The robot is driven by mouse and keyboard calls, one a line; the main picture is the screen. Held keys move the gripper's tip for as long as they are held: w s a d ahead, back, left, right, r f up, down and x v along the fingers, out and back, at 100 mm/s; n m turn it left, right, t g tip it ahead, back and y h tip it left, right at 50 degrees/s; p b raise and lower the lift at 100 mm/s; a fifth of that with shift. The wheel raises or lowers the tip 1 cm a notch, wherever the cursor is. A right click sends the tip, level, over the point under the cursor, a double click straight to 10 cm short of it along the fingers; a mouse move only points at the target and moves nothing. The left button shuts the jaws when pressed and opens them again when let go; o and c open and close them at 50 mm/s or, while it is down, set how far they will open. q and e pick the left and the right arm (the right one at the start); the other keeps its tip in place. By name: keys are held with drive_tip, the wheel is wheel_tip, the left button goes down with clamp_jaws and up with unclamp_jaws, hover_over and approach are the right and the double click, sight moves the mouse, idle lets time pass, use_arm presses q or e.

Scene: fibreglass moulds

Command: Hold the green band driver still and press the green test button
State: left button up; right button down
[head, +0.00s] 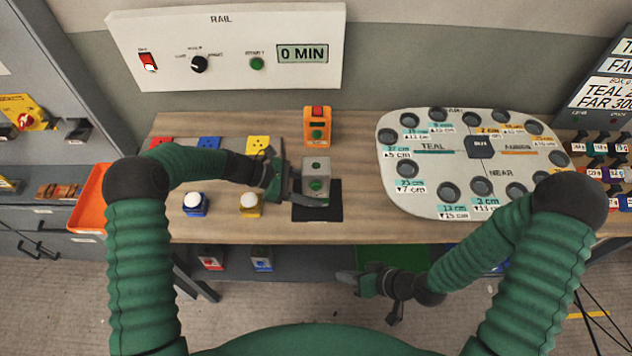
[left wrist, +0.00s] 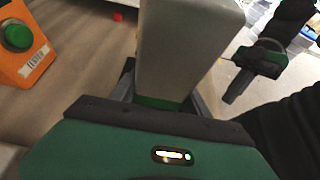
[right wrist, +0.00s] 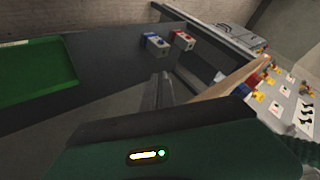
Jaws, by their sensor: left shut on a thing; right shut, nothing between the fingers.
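The green band driver (head: 316,167) is a grey box with a green round on its face, standing on a black pad on the table. In the left wrist view its grey body (left wrist: 185,50) rises between my fingers, with a green band low down. My left gripper (head: 300,190) is shut on it. An orange box (head: 317,112) with a green button (head: 317,134) stands just behind it; it also shows in the left wrist view (left wrist: 22,45), its label hard to read. My right gripper (head: 350,278) is shut and empty, below the table's front edge.
A grey board (head: 425,205) with round holes lies to the right. Blue and yellow button boxes (head: 195,204) stand left of the driver. An orange tray (head: 88,205) is at far left. The RAIL panel (head: 225,50) stands behind. A green mat (head: 385,253) lies below the table.

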sight(316, 187)
drive_tip(key=w+a+r+m+t+y, duration=0.1)
drive_tip(key=a+r+m+t+y, duration=0.1)
drive_tip(key=a+r+t+y, duration=0.35)
use_arm(q)
drive_tip(key=shift+s+d, duration=0.1)
use_arm(e)
drive_tip(key=w+a+r+m+t+y, duration=0.1)
drive_tip(key=w+r+m+t, duration=0.3)
drive_tip(key=r, duration=0.7)
drive_tip(key=w, duration=0.8)
drive_tip(key=shift+t, duration=0.45)
drive_tip(key=shift+a, duration=0.1)
